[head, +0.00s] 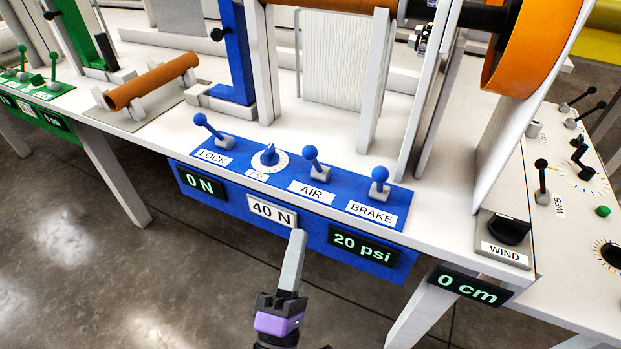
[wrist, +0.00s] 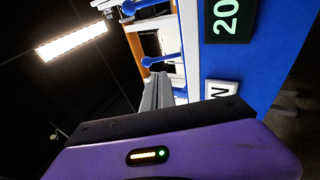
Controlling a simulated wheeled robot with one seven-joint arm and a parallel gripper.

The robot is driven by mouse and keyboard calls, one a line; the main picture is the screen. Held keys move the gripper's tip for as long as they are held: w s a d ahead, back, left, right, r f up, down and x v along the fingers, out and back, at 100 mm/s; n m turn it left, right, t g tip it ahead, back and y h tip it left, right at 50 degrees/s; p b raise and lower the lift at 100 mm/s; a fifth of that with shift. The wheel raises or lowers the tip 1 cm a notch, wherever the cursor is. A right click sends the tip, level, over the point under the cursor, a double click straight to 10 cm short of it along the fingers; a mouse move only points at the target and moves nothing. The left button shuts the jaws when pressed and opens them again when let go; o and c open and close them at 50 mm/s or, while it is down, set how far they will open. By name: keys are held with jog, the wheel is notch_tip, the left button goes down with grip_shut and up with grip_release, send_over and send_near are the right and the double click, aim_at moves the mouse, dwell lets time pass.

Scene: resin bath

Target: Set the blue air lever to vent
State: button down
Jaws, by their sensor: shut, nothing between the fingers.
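The blue air lever (head: 312,158) stands on the blue panel (head: 235,180), behind the AIR label (head: 311,193). It has a round blue knob on a short stem in a grey base, and leans slightly to the left. No vent marking is readable. My gripper (head: 297,236) is shut and empty, in front of the panel's front face by the 40 N plate (head: 271,211), apart from the lever. In the wrist view my closed fingers (wrist: 157,92) point toward blue-knobbed levers; the nearer one (wrist: 147,61) seems to be the air lever.
The lock lever (head: 202,122) and psi dial (head: 270,155) are left of the air lever; the brake lever (head: 380,176) is to its right. The panel front carries a 20 psi display (head: 362,246) and a 0 N display (head: 199,182). White uprights (head: 375,90) stand behind.

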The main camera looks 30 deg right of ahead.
aim_at(315, 160)
jog(key=x, duration=1.1)
jog(key=shift+w+d+r, duration=0.15)
jog(key=shift+r, duration=0.05)
jog(key=shift+r, duration=0.1)
